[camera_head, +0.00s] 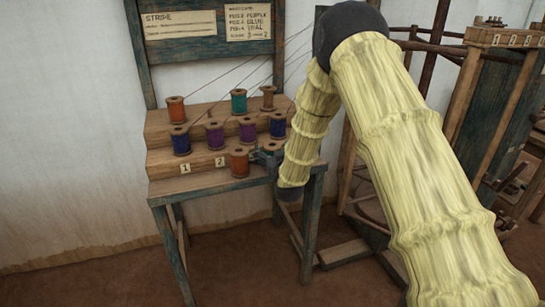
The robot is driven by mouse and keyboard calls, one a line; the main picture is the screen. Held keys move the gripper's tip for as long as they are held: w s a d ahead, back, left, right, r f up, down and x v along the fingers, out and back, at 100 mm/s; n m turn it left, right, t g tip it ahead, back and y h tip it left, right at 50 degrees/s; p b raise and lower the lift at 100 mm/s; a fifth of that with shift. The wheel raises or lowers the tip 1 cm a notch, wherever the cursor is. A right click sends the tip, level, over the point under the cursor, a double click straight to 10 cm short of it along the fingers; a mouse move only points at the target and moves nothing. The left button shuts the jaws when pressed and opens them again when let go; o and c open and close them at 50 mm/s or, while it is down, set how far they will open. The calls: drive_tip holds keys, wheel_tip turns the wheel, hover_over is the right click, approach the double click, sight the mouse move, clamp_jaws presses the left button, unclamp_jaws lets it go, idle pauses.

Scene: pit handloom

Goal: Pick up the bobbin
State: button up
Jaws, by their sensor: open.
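Several bobbins stand upright on a stepped wooden rack. The top step has an orange bobbin (176,110), a teal bobbin (239,101) and a brown, seemingly bare bobbin (268,97). The middle step has a blue bobbin (181,141), two purple bobbins (215,135) and a second blue bobbin (278,125). On the lowest step stands another orange bobbin (240,163), with a partly hidden teal bobbin (271,147) to its right. My gripper (264,158) is open, low at the rack's right end, beside the front orange bobbin. I cannot tell whether it touches either bobbin.
The rack (165,162) stands on a blue-green table (215,180) with number cards 1 and 2 in front. Threads run up from the bobbins to the right. A board with paper notes (180,24) rises behind. Wooden loom frames (500,90) stand at the right.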

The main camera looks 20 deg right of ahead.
sight(273, 141)
drive_tip(key=c, duration=1.2)
drive_tip(key=shift+r, duration=0.8)
wheel_tip(273, 141, up, 2)
drive_tip(key=shift+r, duration=0.1)
drive_tip(key=shift+s+a+r+b, duration=0.25)
drive_tip(key=shift+s+a, duration=0.4)
drive_tip(key=shift+s, duration=1.95)
drive_tip(key=shift+s+a+r+b, duration=0.15)
drive_tip(key=shift+s+a+r, duration=0.4)
drive_tip(key=shift+s, duration=2.05)
drive_tip(key=shift+s+a+r+b, duration=0.15)
drive_tip(key=shift+s+a, duration=0.65)
drive_tip(key=shift+s, duration=1.8)
drive_tip(key=shift+f, duration=0.1)
